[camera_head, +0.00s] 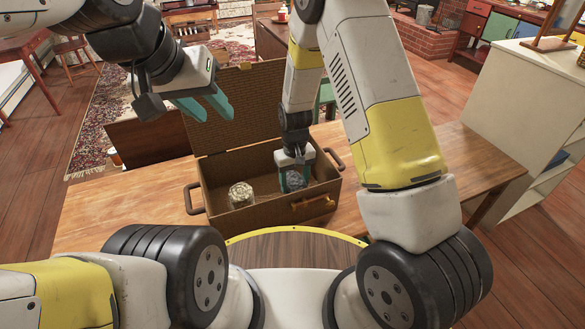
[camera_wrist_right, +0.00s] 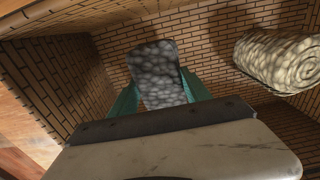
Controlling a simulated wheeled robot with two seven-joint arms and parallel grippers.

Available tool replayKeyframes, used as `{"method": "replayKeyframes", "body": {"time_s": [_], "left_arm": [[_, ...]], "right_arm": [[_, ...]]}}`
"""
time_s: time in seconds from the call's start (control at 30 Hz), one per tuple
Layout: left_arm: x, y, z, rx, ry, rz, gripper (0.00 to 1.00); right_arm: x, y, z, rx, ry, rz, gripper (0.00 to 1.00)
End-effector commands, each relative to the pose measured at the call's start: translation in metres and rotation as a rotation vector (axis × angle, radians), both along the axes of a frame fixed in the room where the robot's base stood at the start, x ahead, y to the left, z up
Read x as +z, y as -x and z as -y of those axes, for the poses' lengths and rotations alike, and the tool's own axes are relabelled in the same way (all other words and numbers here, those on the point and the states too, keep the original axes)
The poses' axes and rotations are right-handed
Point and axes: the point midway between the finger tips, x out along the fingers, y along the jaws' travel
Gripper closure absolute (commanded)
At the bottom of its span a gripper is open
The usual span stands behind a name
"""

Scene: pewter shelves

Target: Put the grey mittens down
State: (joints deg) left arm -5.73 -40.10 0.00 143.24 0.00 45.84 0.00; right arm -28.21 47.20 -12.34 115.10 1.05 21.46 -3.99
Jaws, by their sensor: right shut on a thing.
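The grey mittens (camera_head: 294,180) are a small grey, mottled bundle inside the open wicker basket (camera_head: 218,209), in its right half. My right gripper (camera_head: 293,184) reaches down into the basket and is shut on them. In the right wrist view the grey mittens (camera_wrist_right: 159,75) sit between the teal fingers, close to the woven floor; I cannot tell if they touch it.
A cream rolled cloth (camera_head: 241,194) lies in the basket's left half; it also shows in the right wrist view (camera_wrist_right: 282,60). The basket stands on a wooden table (camera_head: 120,205), with its lid (camera_head: 240,100) open at the back. The table is clear left of the basket.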

Motion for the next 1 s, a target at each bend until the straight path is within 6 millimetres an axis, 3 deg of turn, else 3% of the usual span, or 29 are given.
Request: {"method": "replayKeyframes", "body": {"time_s": [0.3,0.63,0.67,0.77,1.0], "left_arm": [[0.000,0.000,0.000,0.000,0.000,0.000,0.64],[0.000,0.000,0.000,0.000,0.000,0.000,0.64],[0.000,0.000,0.000,0.000,0.000,0.000,0.64],[0.000,0.000,0.000,0.000,0.000,0.000,0.64],[0.000,0.000,0.000,0.000,0.000,0.000,0.64]], "right_arm": [[-0.037,0.000,0.000,0.000,0.000,-0.001,0.85],[-0.040,0.000,0.000,0.000,0.000,0.000,0.85],[-0.040,0.000,0.000,0.000,0.000,0.000,0.42],[-0.040,0.000,0.000,0.000,0.000,0.001,0.23],[-0.039,0.000,0.000,0.000,0.000,0.000,0.23]]}}
